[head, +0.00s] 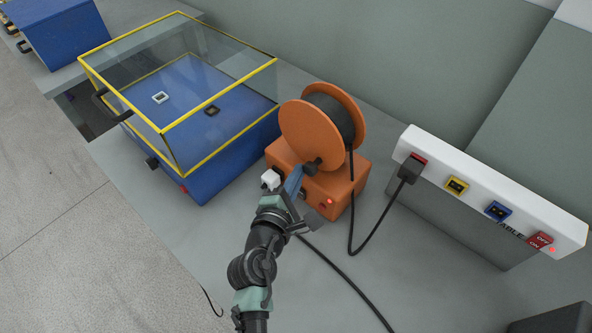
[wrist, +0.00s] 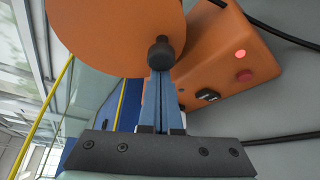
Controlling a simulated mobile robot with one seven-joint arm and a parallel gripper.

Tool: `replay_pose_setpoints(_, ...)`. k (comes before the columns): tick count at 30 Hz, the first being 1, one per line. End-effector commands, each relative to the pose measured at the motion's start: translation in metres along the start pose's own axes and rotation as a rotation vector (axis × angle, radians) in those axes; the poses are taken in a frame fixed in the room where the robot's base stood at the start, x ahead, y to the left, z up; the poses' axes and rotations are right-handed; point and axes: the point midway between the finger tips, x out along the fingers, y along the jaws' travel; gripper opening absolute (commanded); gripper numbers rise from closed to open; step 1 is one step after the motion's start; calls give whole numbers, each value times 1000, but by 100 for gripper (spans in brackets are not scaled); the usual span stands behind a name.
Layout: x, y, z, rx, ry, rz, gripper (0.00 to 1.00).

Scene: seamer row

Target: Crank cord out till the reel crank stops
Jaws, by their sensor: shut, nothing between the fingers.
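The orange cord reel (head: 310,137) stands on its orange base (head: 340,186), with dark cord (head: 338,112) wound behind its front disc. The dark crank knob (head: 311,167) sits low on the disc and also shows in the wrist view (wrist: 161,52). My gripper (head: 297,177) is shut and empty. Its blue fingers (wrist: 161,92) lie together, with their tips at the lower edge of the knob; I cannot tell whether they touch it. Cord hangs from the reel, loops down and rises to a dark plug (head: 408,171) in the white socket panel (head: 470,185).
A blue box with a yellow-edged clear cover (head: 190,95) stands close left of the reel. A red lamp glows on the reel base (wrist: 240,54). A black cable (head: 345,275) crosses the grey bench. The bench between reel and panel is mostly clear.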

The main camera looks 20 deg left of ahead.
Motion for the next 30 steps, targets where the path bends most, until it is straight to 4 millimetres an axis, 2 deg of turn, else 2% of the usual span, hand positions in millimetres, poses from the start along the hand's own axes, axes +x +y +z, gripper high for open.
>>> replay_pose_setpoints(17,-5,5,11,-139,0,-70,0)
replay_pose_setpoints(30,-15,11,31,-484,1,-239,0)
